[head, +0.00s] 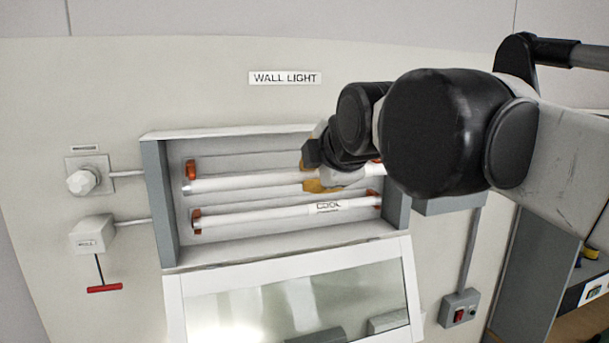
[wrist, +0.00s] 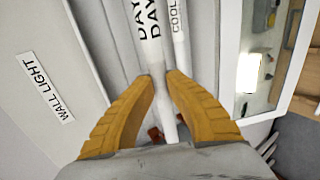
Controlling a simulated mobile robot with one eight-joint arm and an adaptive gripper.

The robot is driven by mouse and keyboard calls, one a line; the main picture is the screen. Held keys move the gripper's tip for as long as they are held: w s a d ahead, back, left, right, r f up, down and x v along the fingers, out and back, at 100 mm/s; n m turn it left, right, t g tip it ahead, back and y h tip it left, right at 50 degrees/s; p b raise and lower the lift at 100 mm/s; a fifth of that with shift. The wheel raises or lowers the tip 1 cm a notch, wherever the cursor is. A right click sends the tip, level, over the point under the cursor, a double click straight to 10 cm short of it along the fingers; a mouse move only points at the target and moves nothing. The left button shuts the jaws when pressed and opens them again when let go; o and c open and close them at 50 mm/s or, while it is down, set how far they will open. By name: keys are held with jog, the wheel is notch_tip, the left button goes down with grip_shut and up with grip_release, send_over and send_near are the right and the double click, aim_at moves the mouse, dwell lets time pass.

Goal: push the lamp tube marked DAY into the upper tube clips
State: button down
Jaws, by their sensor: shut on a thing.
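The white lamp tube marked DAY (wrist: 150,45) lies between the yellow fingers of my gripper (wrist: 160,80) in the wrist view. In the head view this tube (head: 240,183) runs across the upper part of the open wall light housing. My gripper (head: 316,184) is shut on it right of its middle and hides part of it. The tube's left end is at the orange upper left clip (head: 190,170), slightly below the clip's top. The upper right clip (head: 376,167) is partly hidden by my arm. I cannot tell whether the tube is seated in either clip.
The tube marked COOL (head: 265,214) lies in the lower clips, close below my gripper. The housing's side wall (head: 160,205) stands out at the left. The glazed cover (head: 295,300) hangs open below. A pull switch (head: 94,237) and a knob (head: 82,181) are at the left.

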jog(key=w+a, duration=0.1)
jog(key=w, duration=0.5)
jog(key=shift+a, duration=0.35)
jog(key=shift+w+a+p, duration=0.25)
jog(key=shift+w, duration=0.65)
jog(key=shift+w+a+p, duration=0.2)
jog(key=shift+w+a, duration=0.05)
jog(key=shift+w, duration=0.6)
dwell(0.8)
jog(key=c, duration=1.4)
grip_release()
jog(key=shift+c, duration=0.2)
jog(key=shift+s, duration=0.1)
jog(key=shift+s+d, duration=0.25)
jog(key=shift+s, duration=0.5)
jog(key=shift+s+d, duration=0.2)
jog(key=shift+s, duration=0.6)
jog(key=shift+s+d, duration=0.25)
jog(key=shift+s, duration=0.5)
jog(key=v, duration=1.2)
